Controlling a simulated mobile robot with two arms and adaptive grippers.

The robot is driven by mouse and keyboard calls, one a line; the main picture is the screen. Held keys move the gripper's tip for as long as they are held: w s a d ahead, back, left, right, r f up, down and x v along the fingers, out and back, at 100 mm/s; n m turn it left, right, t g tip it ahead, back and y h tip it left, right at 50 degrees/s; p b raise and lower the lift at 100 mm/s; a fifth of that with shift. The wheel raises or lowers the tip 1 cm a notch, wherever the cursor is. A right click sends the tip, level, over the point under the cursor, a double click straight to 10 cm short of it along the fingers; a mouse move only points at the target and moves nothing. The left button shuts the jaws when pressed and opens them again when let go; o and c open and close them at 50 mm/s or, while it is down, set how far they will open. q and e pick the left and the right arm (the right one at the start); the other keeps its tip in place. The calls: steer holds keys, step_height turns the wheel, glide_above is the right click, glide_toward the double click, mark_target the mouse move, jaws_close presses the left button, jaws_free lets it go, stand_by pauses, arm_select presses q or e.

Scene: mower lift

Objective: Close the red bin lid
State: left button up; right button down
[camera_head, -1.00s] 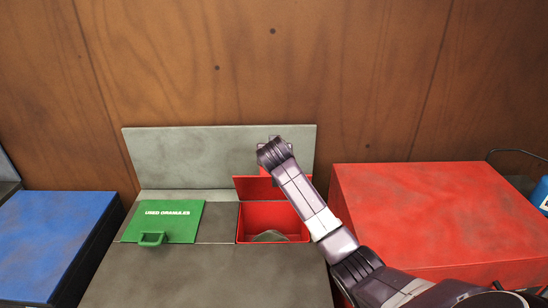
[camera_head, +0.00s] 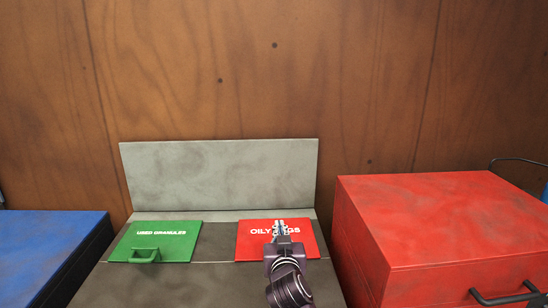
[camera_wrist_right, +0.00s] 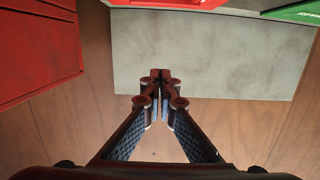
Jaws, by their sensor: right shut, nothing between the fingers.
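The red bin lid (camera_head: 303,247) lies flat over its opening in the grey bench top, its white lettering partly hidden behind my right gripper. My right gripper (camera_head: 280,224) is shut and empty, over the middle of the red lid; I cannot tell whether it touches it. In the right wrist view the shut fingers (camera_wrist_right: 160,75) show against the grey back panel, with a strip of red lid (camera_wrist_right: 165,3) at the top edge. The bin's inside is hidden. My left gripper is not in view.
A green lid (camera_head: 170,247) marked "USED GRANULES" lies shut to the left. A grey upright panel (camera_head: 219,174) stands behind both lids. A large red box (camera_head: 430,210) with a dark handle stands to the right, a blue box (camera_head: 45,245) to the left. The bench front is clear.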

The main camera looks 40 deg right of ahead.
steer(key=shift+s+a+f+b, duration=0.2)
steer(key=shift+s+f+b, duration=0.1)
steer(key=shift+f, duration=0.35)
steer(key=shift+s+a+f+b, duration=0.15)
steer(key=shift+s+f+b, duration=0.1)
steer(key=shift+f, duration=0.4)
steer(key=v, duration=1.2)
